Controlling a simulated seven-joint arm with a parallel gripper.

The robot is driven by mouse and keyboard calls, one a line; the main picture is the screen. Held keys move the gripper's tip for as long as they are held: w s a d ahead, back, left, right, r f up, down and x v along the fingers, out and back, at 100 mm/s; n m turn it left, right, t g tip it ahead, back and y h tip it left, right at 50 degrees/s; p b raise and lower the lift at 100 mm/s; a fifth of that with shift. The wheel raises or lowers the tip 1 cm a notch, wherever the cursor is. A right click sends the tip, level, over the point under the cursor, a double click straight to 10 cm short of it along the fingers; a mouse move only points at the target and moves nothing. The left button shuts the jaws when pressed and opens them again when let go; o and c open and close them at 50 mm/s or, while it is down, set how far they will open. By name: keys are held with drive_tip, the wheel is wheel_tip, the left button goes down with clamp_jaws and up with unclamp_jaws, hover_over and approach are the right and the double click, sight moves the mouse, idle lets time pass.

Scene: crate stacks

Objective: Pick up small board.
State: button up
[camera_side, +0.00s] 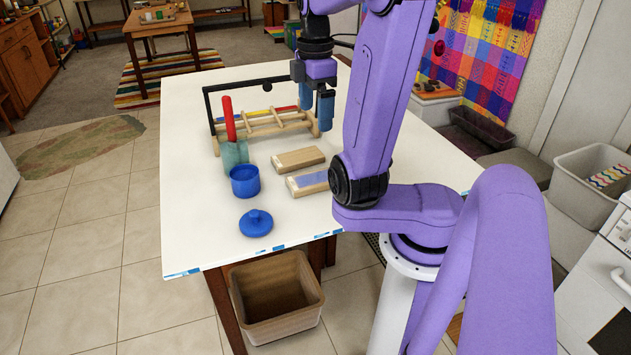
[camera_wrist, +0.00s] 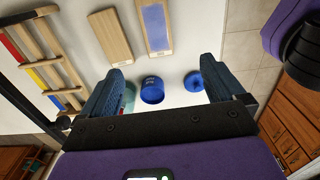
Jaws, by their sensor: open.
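Two flat wooden boards lie side by side on the white table. One is plain wood (camera_side: 300,158), also in the wrist view (camera_wrist: 110,38). The other has a pale blue panel on its top (camera_side: 308,182), also in the wrist view (camera_wrist: 155,27). I cannot tell which is the small board. Part of the blue-panelled board is hidden behind my arm in the side view. My gripper (camera_side: 316,105) is open and empty, above the table near the right end of the wooden rack. In the wrist view its fingers (camera_wrist: 161,82) are wide apart, with both boards beyond them.
A wooden rack with coloured rods (camera_side: 265,123) stands behind the boards, with a black bar frame. Left of the boards are a green cup (camera_side: 234,156) holding a red-handled thing, a blue pot (camera_side: 245,182) and a blue lid (camera_side: 256,224). The table's front left is clear.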

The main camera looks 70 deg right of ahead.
hover_over(315, 178)
drive_tip(key=f, duration=1.1)
drive_tip(key=shift+s+a, duration=0.3)
drive_tip(key=shift+w+d+f, duration=0.1)
drive_tip(key=shift+d+f, duration=0.1)
drive_tip(key=shift+f, duration=1.4)
drive_tip(key=shift+w+d+f, duration=0.1)
drive_tip(key=shift+d+f, duration=0.05)
drive_tip(key=shift+f, duration=1.45)
drive_tip(key=c, duration=1.2)
